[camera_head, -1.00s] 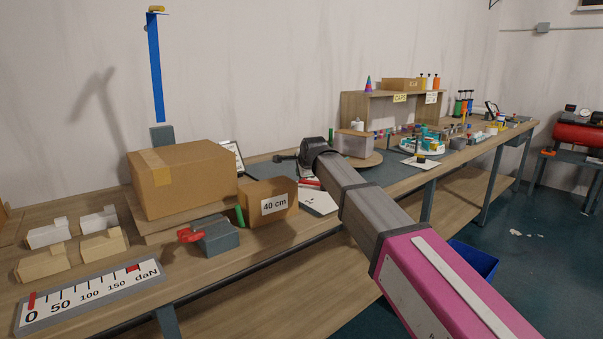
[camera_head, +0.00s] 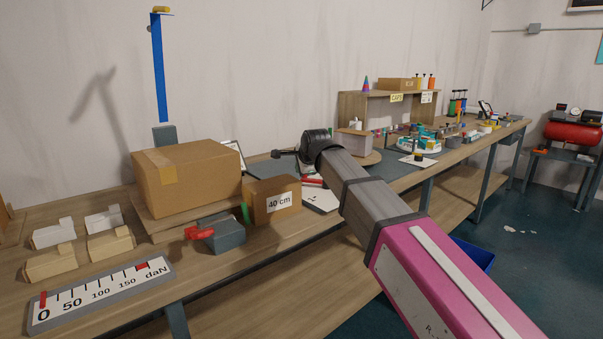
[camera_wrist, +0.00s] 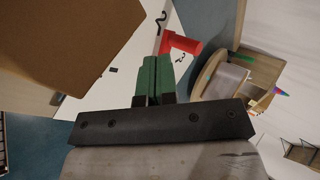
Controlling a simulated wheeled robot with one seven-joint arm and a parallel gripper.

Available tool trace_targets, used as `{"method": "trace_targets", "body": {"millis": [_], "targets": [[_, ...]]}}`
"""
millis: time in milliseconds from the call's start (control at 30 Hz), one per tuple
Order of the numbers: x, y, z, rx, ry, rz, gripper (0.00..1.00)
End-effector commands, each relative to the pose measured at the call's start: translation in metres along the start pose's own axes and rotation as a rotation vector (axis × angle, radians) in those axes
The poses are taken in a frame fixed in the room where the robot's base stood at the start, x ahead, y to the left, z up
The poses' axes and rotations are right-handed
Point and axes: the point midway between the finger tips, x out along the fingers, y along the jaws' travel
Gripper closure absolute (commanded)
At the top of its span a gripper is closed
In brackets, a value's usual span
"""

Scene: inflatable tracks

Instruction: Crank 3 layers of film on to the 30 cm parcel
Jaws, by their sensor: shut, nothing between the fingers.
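My gripper (camera_wrist: 153,62) has green fingers pressed together with nothing between them. They are over a white sheet (camera_wrist: 105,92), beside a red item (camera_wrist: 180,43). A brown box face (camera_wrist: 65,35) fills the upper left of the wrist view. A large taped parcel (camera_head: 195,182), without a visible label, rests on a wooden board at left. A smaller parcel (camera_head: 263,202) marked 40 cm stands right of it. A red handle (camera_head: 200,233) is on a grey block (camera_head: 226,238) in front. I cannot identify a 30 cm parcel or film.
A daN scale plate (camera_head: 98,293) and several small blocks (camera_head: 53,233) lie at the bench's left. A blue upright (camera_head: 158,75) stands behind. A shelf (camera_head: 353,103) and small items crowd the far bench. A blue bin (camera_head: 474,255) is on the floor.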

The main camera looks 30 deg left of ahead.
Motion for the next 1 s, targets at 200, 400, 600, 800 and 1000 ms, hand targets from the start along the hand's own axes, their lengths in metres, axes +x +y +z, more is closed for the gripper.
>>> {"method": "trace_targets", "body": {"millis": [200, 400, 600, 800, 1000], "targets": [[-0.032, -0.001, 0.009, 0.0, 0.001, -0.002, 1.0], [-0.039, -0.005, 0.012, 0.001, 0.002, 0.012, 0.61], [-0.011, -0.036, 0.001, 0.007, 0.013, 0.164, 0.49], [0.025, -0.084, -0.023, 0.018, 0.021, 0.471, 0.49], [0.037, -0.119, -0.043, 0.028, 0.018, 0.722, 0.49]]}}
